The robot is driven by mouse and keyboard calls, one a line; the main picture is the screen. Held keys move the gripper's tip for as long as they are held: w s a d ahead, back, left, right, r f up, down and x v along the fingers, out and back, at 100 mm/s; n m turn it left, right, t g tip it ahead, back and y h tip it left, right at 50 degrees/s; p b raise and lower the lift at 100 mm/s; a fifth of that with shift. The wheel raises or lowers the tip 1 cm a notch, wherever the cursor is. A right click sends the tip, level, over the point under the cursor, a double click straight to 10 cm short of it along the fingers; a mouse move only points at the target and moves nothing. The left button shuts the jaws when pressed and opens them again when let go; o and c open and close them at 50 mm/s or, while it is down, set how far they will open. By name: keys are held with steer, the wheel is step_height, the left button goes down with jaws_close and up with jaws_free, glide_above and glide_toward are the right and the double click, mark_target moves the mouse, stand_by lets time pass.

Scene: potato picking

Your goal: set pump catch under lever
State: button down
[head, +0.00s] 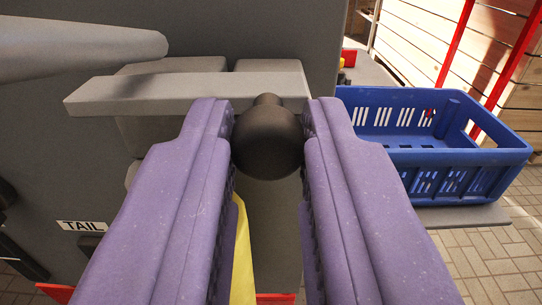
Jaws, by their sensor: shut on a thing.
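My gripper (268,108) has two purple fingers, one on each side of a dark round knob (267,143), and is shut on it. The knob has a short narrow neck at its top, close to the front edge of a flat light grey bar (185,92). The bar runs across the picture just beyond my fingertips and may be the lever. Grey blocks (265,66) show behind the bar. I cannot tell which part is the pump catch.
A thick grey rod (75,45) crosses the upper left. A blue crate (440,156) stands right on a grey ledge (465,216). A yellow piece (242,260) shows between my fingers.

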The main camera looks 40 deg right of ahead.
steer(key=shift+w+a, duration=0.1)
steer(key=shift+a, duration=0.05)
steer(key=c, duration=1)
jaws_free()
steer(key=shift+w+a, duration=0.1)
steer(key=shift+a, duration=0.05)
steer(key=p+v, duration=0.2)
steer(key=v, duration=0.6)
steer(key=shift+f, duration=0.1)
